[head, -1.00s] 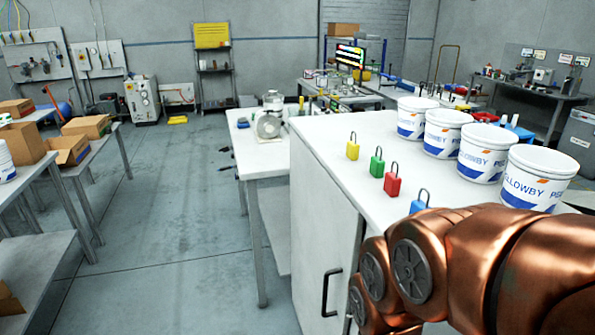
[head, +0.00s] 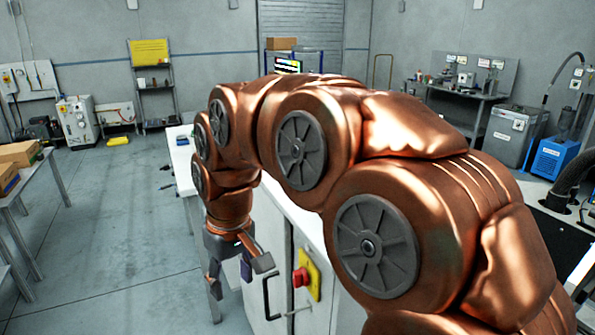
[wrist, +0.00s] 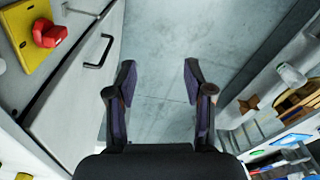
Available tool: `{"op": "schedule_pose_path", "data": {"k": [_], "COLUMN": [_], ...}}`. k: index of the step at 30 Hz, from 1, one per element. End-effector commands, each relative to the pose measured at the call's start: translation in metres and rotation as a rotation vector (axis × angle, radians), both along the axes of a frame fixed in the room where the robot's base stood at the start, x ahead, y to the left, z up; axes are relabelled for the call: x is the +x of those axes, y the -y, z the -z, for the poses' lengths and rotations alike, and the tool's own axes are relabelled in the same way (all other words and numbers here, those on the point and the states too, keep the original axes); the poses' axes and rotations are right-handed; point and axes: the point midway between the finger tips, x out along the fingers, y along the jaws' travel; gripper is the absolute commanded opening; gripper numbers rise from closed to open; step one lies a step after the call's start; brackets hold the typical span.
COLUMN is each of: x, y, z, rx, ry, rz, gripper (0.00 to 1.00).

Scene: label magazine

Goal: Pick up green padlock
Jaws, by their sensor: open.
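The green padlock does not show in either view now. My arm covers most of the white cabinet top in the head view, where the padlock stood earlier. My gripper (head: 230,285) hangs down at the front left of the cabinet, below the level of its top. In the wrist view my gripper (wrist: 159,72) is open, its two fingers apart with only grey floor between them. It holds nothing.
The white cabinet (head: 282,262) has a black handle (wrist: 99,51) and a red knob (head: 300,277) on a yellow plate close by my gripper. Tables with boxes (head: 14,153) stand at the left. Open floor (head: 115,230) lies between.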

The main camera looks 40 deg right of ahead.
Motion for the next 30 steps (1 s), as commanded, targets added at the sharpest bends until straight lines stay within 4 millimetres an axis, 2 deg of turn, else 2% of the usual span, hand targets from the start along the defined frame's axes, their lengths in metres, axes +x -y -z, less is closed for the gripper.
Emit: {"op": "schedule_pose_path", "data": {"k": [1,6,8,12,18,21,25,30], "x": [0.018,0.063,0.075,0.096,0.106,0.104,0.100,0.100], "y": [0.015,0.070,0.093,0.151,0.235,0.264,0.287,0.297], "z": [-0.014,-0.052,-0.063,-0.091,-0.120,-0.129,-0.134,-0.135], "rx": [0.002,-0.005,-0.008,-0.024,-0.060,-0.075,-0.087,-0.093], "ry": [0.027,0.114,0.137,0.198,0.269,0.290,0.302,0.310], "rz": [0.018,0.071,0.095,0.161,0.261,0.298,0.329,0.341], "gripper": [0.52,0.52,0.52,0.52,0.52,0.52,0.52,0.52]}}
